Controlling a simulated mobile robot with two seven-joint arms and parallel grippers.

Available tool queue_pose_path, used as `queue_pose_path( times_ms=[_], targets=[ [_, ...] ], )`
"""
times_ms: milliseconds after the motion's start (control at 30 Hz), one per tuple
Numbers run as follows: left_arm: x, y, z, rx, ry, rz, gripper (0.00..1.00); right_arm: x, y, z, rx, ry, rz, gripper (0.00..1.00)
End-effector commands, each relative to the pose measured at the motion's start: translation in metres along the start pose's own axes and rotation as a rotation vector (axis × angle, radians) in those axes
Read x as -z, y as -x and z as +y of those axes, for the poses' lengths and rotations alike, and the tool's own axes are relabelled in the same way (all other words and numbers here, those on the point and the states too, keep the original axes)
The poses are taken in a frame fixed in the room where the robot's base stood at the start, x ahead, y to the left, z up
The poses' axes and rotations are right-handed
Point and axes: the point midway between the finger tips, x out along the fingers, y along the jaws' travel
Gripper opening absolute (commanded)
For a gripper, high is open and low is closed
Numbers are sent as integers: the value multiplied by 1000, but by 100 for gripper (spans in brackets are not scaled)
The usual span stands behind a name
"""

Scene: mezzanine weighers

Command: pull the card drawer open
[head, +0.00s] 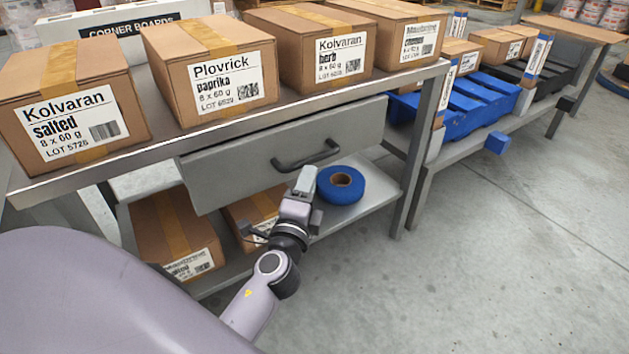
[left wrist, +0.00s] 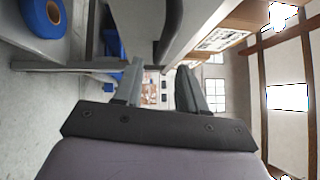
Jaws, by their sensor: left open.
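The card drawer (head: 240,160) is a grey front under the workbench's top. It sits close below the bench edge, and I see no clear gap. Its dark bar handle (head: 306,156) is on the front's right half. My left gripper (head: 304,180) is just below and in front of the handle, fingers pointing toward it. In the left wrist view the two fingers (left wrist: 160,68) are apart with nothing clamped between them. The dark handle (left wrist: 171,32) shows ahead, near the gap between the fingertips. I cannot tell whether it touches a finger. My right gripper is out of view.
Several labelled cartons (head: 325,50) stand on the workbench (head: 160,138). A blue tape roll (head: 341,186) lies on the lower shelf, close right of my gripper, with cartons (head: 172,235) farther left. A second bench with blue trays (head: 470,105) is at right. The floor in front is clear.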

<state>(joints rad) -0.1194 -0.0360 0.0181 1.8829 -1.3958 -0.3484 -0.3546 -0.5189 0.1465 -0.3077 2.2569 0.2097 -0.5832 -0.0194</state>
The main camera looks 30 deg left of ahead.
Motion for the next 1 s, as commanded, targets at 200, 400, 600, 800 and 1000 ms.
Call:
queue_pose_path(
  times_ms=[200,400,600,800,1000],
  targets=[
    [-1,-10,-1,30,-51,-17,41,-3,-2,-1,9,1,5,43],
    [-1,-36,-3,30,-51,-15,41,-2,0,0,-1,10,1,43],
    [-2,-61,-3,29,-50,-15,41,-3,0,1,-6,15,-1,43],
    [-2,-74,-2,27,-49,-15,41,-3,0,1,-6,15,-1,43],
    [-2,-76,-2,27,-48,-15,41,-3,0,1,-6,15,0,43]
  ],
)
